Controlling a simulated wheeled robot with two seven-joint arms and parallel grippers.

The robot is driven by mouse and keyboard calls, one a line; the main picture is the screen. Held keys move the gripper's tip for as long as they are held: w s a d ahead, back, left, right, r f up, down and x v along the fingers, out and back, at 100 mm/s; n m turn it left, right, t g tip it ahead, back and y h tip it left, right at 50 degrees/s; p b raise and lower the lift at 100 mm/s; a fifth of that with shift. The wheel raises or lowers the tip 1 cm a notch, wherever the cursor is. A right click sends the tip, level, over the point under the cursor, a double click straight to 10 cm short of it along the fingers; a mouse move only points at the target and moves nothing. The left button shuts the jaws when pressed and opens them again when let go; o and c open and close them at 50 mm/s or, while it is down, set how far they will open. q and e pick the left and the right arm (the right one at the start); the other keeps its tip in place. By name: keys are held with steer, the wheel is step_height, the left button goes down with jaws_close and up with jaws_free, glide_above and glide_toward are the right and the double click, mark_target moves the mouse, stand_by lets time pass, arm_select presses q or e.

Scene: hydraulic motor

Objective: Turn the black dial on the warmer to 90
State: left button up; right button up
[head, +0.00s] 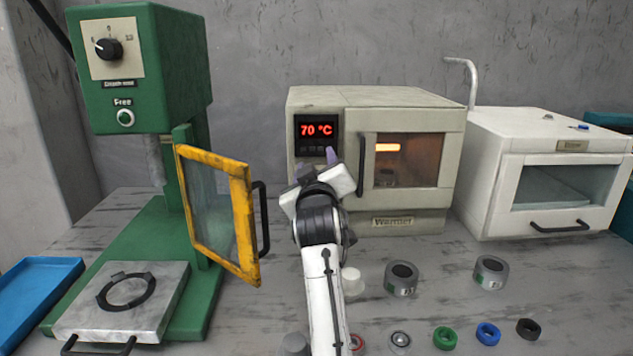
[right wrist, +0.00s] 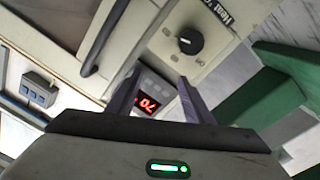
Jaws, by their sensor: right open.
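The warmer (head: 410,107) is a beige box at the back centre, and its red display (head: 316,130) reads 70 °C. Its black dial is hidden behind my right gripper (head: 317,164) in the head view. In the right wrist view the black dial (right wrist: 189,43) shows on the beige panel, beyond the fingertips and a little to their right. The display also appears there, turned over, between the fingers. My right gripper (right wrist: 158,82) is open and empty in front of the panel, apart from the dial. My left gripper is out of view.
A green press (head: 150,50) with an open yellow-framed door (head: 243,225) stands left of my right arm. The warmer's dark handle (head: 361,165) is close on the right. A white box (head: 490,190) stands further right. Grey cylinders (head: 402,278) and coloured rings (head: 445,337) lie in front.

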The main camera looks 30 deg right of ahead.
steer(key=shift+r, duration=1.35)
steer(key=shift+r, duration=0.1)
